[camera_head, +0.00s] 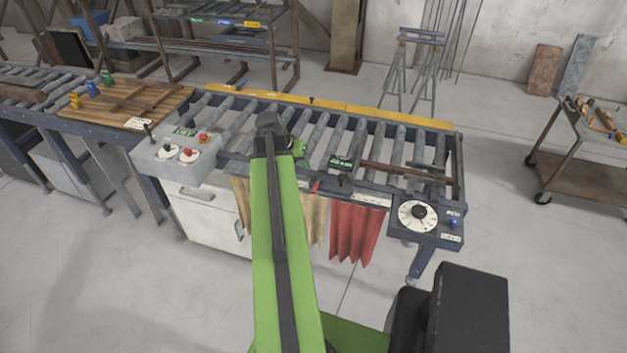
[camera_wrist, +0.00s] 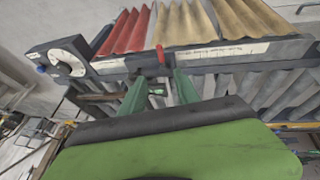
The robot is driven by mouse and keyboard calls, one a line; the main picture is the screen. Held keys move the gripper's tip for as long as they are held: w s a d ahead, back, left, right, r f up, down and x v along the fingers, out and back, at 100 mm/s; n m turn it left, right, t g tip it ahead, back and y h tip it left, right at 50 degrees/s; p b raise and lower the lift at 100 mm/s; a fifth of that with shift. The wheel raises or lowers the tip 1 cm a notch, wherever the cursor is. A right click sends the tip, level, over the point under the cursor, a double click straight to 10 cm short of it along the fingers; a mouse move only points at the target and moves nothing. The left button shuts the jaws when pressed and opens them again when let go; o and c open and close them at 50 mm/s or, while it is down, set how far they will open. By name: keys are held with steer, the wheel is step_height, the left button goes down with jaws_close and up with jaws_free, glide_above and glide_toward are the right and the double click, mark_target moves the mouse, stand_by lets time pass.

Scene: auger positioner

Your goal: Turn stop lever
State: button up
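A small lever with a red handle (camera_wrist: 160,53) shows in the wrist view at the rail, near where the red and tan curtains meet. A small red piece (camera_head: 315,187) at the same place in the head view looks like the same handle. My gripper (camera_wrist: 160,75) has its two green fingers spread apart, with the handle just beyond and roughly between the tips. I see no clear contact. In the head view my arm hides most of the gripper; only a green part (camera_head: 298,148) shows over the rollers.
The roller conveyor (camera_head: 402,141) has a white dial (camera_head: 418,214) at its right end and a control box (camera_head: 180,152) with buttons at left. A red curtain (camera_head: 353,233) hangs below the front rail. A cart (camera_head: 570,170) stands far right. Floor in front is clear.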

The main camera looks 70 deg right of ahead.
mark_target(314, 187)
steer(key=b+x, duration=1.5)
steer(key=x, duration=0.2)
steer(key=shift+w+a, duration=0.1)
steer(key=shift+f+b, duration=0.3)
steer(key=shift+b, duration=0.1)
steer(key=shift+r, duration=0.1)
jaws_close()
